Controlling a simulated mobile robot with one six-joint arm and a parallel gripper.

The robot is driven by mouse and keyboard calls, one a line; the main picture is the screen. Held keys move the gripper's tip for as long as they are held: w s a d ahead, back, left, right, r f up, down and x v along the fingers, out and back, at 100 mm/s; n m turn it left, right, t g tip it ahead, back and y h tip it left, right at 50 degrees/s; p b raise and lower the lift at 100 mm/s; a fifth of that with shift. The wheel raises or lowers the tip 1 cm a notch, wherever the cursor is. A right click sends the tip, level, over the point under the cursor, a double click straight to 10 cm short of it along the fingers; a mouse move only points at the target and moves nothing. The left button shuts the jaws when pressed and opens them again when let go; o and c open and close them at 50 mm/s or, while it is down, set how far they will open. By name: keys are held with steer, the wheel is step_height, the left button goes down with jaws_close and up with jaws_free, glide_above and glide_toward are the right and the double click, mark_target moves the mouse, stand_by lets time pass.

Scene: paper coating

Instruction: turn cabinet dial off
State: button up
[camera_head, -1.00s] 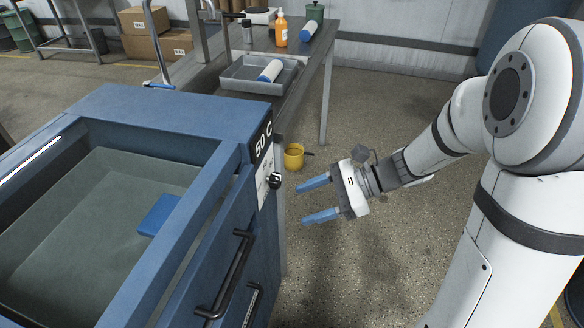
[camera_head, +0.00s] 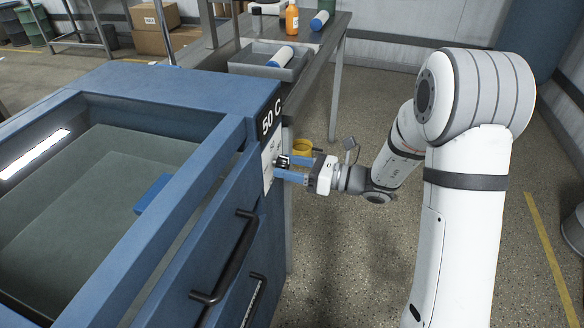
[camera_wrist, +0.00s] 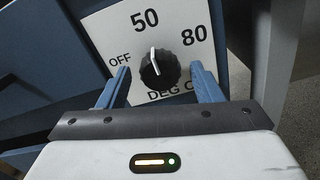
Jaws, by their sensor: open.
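The black dial (camera_wrist: 160,72) sits on a white label plate (camera_wrist: 106,38) marked OFF, 50, 80 and DEG C. Its white pointer line points up, toward the 50. The dial is on the side face of the blue cabinet (camera_head: 190,85), which carries a "50 C" sign (camera_head: 271,117). My gripper (camera_head: 280,169) is at the dial in the head view, and its fingers partly hide it there. In the wrist view my gripper (camera_wrist: 162,86) is open, with one blue finger on each side of the dial. Gaps show between the fingers and the dial.
The cabinet's open top holds a blue block (camera_head: 153,193). A metal table with a grey tray (camera_head: 298,70) and bottles stands behind. A yellow mug (camera_head: 301,146) shows behind my gripper.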

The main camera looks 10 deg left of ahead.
steer(key=shift+a, duration=0.25)
steer(key=c, duration=0.9)
steer(key=shift+w+d, duration=0.1)
steer(key=shift+d, duration=0.35)
steer(key=shift+c, duration=0.4)
steer(key=shift+a, duration=0.4)
